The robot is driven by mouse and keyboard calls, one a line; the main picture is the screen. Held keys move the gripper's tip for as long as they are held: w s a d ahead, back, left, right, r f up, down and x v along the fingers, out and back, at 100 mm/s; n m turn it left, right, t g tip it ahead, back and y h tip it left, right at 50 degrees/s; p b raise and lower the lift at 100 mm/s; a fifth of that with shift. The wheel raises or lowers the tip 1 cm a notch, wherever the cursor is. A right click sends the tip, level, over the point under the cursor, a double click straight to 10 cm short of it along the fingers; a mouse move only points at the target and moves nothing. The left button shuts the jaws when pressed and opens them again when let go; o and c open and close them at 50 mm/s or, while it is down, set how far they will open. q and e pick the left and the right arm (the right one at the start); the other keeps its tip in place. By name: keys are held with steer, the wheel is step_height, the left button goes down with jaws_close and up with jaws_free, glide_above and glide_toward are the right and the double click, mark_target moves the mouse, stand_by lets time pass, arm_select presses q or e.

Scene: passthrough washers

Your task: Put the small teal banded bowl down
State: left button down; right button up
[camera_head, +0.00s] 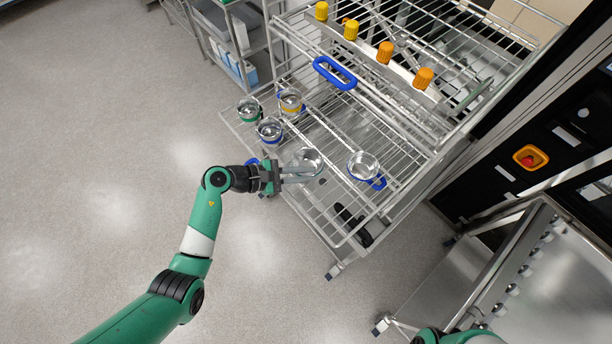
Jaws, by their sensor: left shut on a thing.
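My left gripper (308,174) is shut on the rim of a small metal bowl (311,157) at the left front part of the wire rack's lower shelf. No band colour can be made out on this bowl, and I cannot tell whether its base touches the wires. A bowl with a green-teal band (249,111) stands farther back at the shelf's left corner, apart from the gripper. My right gripper is out of view.
The wire rack shelf (335,222) also holds a yellow-banded bowl (290,101), a blue-banded bowl (269,129) and another bowl with blue (363,165) to the right. An upper shelf with a blue handle (335,73) overhangs the back.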

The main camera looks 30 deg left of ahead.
arm_select(q)
steer(key=shift+f, duration=0.8)
steer(key=shift+d+f, duration=0.1)
steer(key=shift+f, duration=0.05)
steer(key=c, duration=0.9)
jaws_free()
steer(key=shift+s+r, duration=0.1)
steer(key=shift+r, duration=0.1)
steer(key=v, duration=1.2)
steer(key=shift+p, duration=0.35)
